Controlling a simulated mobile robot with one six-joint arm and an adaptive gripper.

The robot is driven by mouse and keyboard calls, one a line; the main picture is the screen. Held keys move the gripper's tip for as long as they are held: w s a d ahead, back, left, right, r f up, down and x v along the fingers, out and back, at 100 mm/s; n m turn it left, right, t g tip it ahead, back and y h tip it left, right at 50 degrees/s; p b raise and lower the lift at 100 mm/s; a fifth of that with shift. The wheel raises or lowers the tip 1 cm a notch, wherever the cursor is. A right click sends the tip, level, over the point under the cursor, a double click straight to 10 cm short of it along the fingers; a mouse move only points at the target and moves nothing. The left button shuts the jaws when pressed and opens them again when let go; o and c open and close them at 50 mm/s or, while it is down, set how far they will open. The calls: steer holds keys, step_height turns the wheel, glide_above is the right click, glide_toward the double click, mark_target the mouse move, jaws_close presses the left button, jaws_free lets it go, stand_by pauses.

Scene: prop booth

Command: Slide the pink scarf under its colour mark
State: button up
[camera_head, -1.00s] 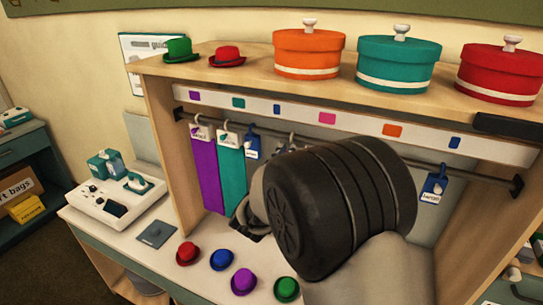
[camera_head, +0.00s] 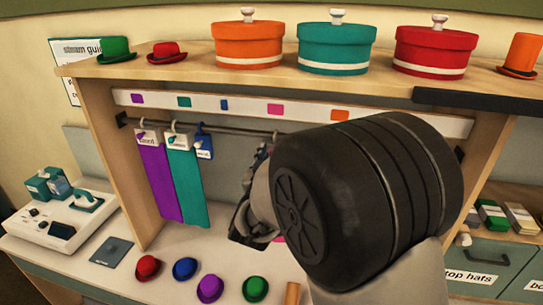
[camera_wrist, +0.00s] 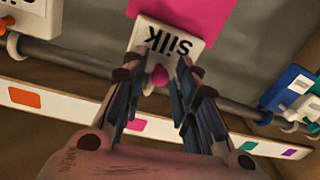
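The pink scarf (camera_wrist: 200,18) hangs from a white hanger tag (camera_wrist: 170,38) marked "silk" in the wrist view, which sees the booth upside down. The tag has a small pink knob (camera_wrist: 158,77). My gripper (camera_wrist: 163,62) has its fingers apart, one on each side of the knob and in front of the tag; a gap shows beside the knob. In the head view my arm hides most of the scarf, and only a pink bit (camera_head: 278,239) shows. The pink colour mark (camera_head: 274,109) is on the white strip above the rail; it also shows in the wrist view (camera_wrist: 135,124).
Purple (camera_head: 160,182) and teal (camera_head: 187,185) scarves hang at the rail's left, beside a blue tag (camera_head: 204,147). A white hanger part (camera_wrist: 12,42) shows on the pink scarf's other side. Small hats (camera_head: 210,288) line the counter below. Round boxes (camera_head: 336,48) stand on top.

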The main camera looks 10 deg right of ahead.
steer(key=shift+o, duration=0.5)
steer(key=shift+s, duration=0.1)
steer(key=v, duration=1.1)
steer(key=shift+s, duration=0.4)
steer(key=shift+a, duration=0.2)
steer(key=s+d+f+g+y+b, duration=0.1)
steer(key=s+d+f+g, duration=0.1)
steer(key=s, duration=0.7)
steer(key=s+d+f+g+y+b, duration=0.1)
steer(key=s+d+f+g+y, duration=0.1)
steer(key=s+g, duration=0.4)
steer(key=s+d+f+n+g+y+b, duration=0.1)
steer(key=s+d+f+g, duration=0.3)
steer(key=s, duration=0.9)
steer(key=shift+d+g+y+b, duration=0.3)
steer(key=shift+d+g+b, duration=0.1)
steer(key=shift+d, duration=0.35)
